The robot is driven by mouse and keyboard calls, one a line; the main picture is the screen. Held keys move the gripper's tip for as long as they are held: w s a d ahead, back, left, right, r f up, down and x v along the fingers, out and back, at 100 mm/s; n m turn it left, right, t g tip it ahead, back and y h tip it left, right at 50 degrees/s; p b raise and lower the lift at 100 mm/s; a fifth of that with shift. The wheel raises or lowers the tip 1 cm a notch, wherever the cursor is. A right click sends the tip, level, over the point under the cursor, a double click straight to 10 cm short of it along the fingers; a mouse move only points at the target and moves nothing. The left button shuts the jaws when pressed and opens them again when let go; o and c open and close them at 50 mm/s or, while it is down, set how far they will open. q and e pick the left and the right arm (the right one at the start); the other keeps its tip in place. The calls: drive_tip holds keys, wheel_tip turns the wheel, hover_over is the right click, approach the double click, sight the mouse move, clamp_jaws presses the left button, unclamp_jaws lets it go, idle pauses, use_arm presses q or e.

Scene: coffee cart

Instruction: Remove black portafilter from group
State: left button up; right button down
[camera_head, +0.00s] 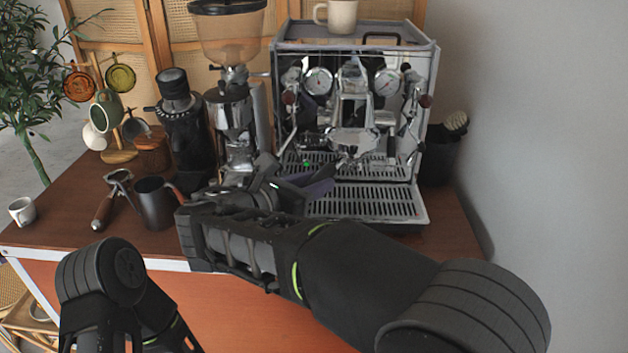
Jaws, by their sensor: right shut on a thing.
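The espresso machine (352,47) stands at the back of the cart, with its chrome group (355,140) in the middle of its front. The black portafilter (322,176) is at the group, its handle pointing forward and left. Whether it is still locked in the group cannot be told. My own wrist and fingers hide much of the handle. My left arm shows at the lower left; its gripper is out of view.
A wooden-handled portafilter (104,208) and a dark pitcher (154,203) are on the cart top at left. Grinders (185,140) stand beside the machine. The drip tray (365,205) is below the group.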

drive_tip(key=shift+f, duration=0.2)
idle(0.5)
drive_tip(key=shift+f, duration=0.35)
drive_tip(key=shift+a, duration=0.1)
drive_tip(key=s+a, duration=0.4)
drive_tip(key=s, duration=0.1)
drive_tip(key=shift+s, duration=0.35)
idle(0.5)
